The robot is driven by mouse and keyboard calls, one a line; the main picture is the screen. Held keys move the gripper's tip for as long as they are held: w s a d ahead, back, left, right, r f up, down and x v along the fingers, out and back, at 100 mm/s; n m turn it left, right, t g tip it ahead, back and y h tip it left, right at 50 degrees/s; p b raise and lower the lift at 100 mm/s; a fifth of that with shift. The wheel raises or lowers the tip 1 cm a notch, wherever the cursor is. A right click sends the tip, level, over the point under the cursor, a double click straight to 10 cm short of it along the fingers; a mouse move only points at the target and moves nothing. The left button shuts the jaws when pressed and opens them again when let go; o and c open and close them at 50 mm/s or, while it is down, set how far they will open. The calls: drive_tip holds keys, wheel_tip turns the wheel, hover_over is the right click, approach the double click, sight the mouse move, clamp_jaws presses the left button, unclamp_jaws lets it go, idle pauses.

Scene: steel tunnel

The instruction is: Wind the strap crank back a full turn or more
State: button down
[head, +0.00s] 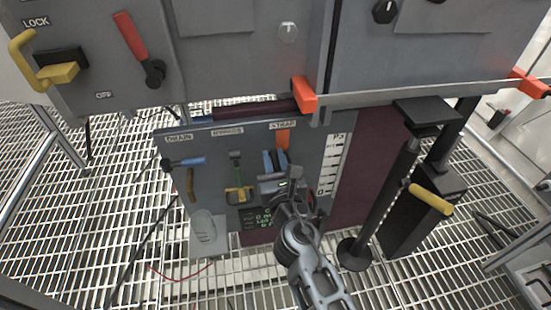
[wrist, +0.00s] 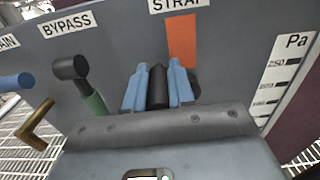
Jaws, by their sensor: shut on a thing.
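The STRAP label (head: 283,126) is on the grey panel, with an orange strap (head: 283,140) hanging below it. In the wrist view the strap (wrist: 182,42) runs down behind my gripper. The strap crank shows as a dark upright grip (wrist: 157,87) between the blue fingers of my gripper (wrist: 158,90). The fingers are shut on it from both sides. In the head view my gripper (head: 275,161) is just below the strap, and my wrist hides most of the crank. The crank's arm and hub are not clearly visible.
Left of my gripper are a BYPASS lever with a green shaft (wrist: 95,105), a blue DRAIN handle (head: 186,161) and a brass hook (head: 191,186). A Pa scale (head: 333,165) is on the right. A cabinet overhangs above, with an orange corner (head: 303,94). A post with a yellow handle (head: 431,199) stands right.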

drive_tip(key=shift+f, duration=0.1)
drive_tip(key=c, duration=1)
unclamp_jaws()
drive_tip(key=shift+o, duration=0.2)
drive_tip(key=p+v, duration=0.1)
drive_tip(key=v, duration=0.6)
drive_tip(key=shift+s, duration=0.4)
drive_tip(key=shift+d, duration=0.2)
